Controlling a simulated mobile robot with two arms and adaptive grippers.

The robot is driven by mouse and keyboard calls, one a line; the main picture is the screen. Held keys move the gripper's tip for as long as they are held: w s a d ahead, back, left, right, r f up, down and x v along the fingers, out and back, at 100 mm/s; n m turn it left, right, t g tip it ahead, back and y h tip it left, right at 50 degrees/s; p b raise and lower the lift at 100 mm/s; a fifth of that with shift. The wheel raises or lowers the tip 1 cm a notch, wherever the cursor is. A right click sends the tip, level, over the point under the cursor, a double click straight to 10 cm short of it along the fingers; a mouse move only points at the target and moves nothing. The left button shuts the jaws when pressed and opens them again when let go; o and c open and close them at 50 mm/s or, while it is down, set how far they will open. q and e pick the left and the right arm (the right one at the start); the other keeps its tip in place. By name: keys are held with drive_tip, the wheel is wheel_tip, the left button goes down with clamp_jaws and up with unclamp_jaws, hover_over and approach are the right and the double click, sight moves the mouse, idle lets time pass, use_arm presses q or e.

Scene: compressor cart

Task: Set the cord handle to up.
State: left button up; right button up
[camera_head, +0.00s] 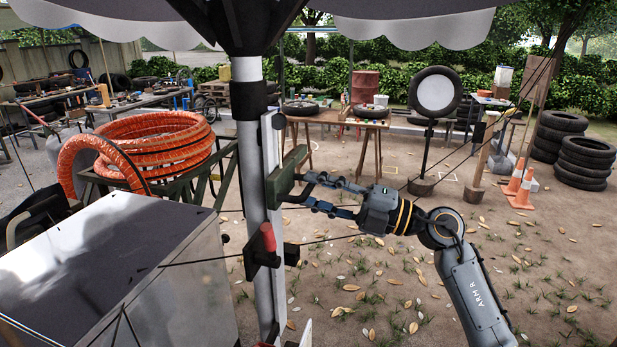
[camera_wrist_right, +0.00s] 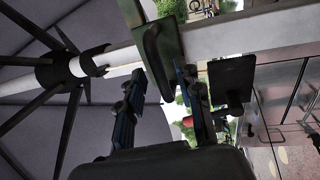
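A white upright pole (camera_head: 251,170) stands left of centre under the canopy. A dark green handle block (camera_head: 287,176) sits on a pale rail (camera_head: 271,160) at the pole; I take it to be the cord handle. My right gripper (camera_head: 298,190) reaches it from the right, fingers apart. In the right wrist view the green handle block (camera_wrist_right: 162,50) lies at and between the tips of the open gripper (camera_wrist_right: 163,85); contact is unclear. Lower on the pole is a dark bracket with a red grip (camera_head: 268,237). My left gripper is not in view.
A grey metal box (camera_head: 110,265) fills the lower left, with orange hose coils (camera_head: 150,145) behind it. Thin dark cords cross near the pole. A tyre stand (camera_head: 434,95), traffic cones (camera_head: 523,185) and stacked tyres (camera_head: 585,160) stand at the right. Leaf-strewn ground is open around my right arm.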

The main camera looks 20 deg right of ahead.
drive_tip(key=shift+x, duration=0.8)
drive_tip(key=shift+a, duration=0.15)
drive_tip(key=shift+c, duration=0.2)
clamp_jaws()
drive_tip(key=shift+f, duration=0.1)
